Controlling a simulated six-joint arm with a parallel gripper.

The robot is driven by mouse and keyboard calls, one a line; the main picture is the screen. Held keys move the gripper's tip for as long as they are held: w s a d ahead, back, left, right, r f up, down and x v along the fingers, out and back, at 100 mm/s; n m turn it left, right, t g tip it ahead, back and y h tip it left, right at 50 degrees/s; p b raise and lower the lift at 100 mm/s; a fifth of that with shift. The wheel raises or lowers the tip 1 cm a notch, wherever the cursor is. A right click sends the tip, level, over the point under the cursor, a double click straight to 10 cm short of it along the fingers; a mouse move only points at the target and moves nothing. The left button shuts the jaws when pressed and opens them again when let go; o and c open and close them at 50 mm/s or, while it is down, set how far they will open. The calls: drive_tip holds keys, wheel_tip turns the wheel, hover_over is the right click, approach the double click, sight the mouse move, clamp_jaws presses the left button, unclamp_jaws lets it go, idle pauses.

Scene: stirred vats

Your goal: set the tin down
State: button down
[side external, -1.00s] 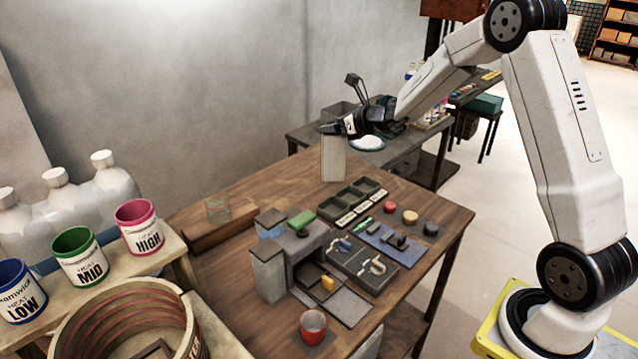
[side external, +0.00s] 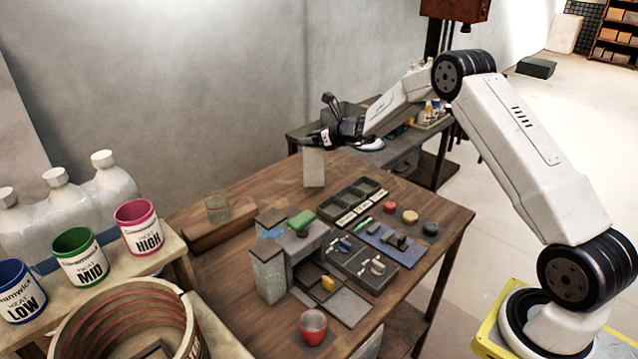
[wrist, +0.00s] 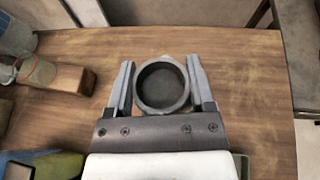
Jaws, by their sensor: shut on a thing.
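The tin (side external: 314,168) is a plain grey, upright cylinder over the far end of the wooden table. My gripper (side external: 319,143) is shut on it near its top, reaching in from the right. In the wrist view the tin (wrist: 162,86) shows from above as a round grey rim with a dark inside. One finger of my gripper (wrist: 162,72) lies on each side of it. The tin's base is at or just above the tabletop; I cannot tell whether it touches.
The wooden table (side external: 225,258) is bare around the tin. Several small devices and a red cup (side external: 313,326) are nearer.

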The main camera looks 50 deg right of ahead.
drive_tip(key=shift+w+f, duration=0.2)
drive_tip(key=shift+f, duration=0.05)
drive_tip(key=shift+w+f, duration=0.1)
drive_tip(key=shift+f, duration=0.05)
drive_tip(key=shift+w+d+f, duration=0.1)
drive_tip(key=shift+f, duration=1.6)
unclamp_jaws()
drive_tip(key=shift+f, duration=0.1)
drive_tip(key=shift+r, duration=0.2)
drive_tip(key=shift+s+r, duration=0.2)
drive_tip(key=shift+s, duration=0.2)
drive_tip(key=v, duration=1.1)
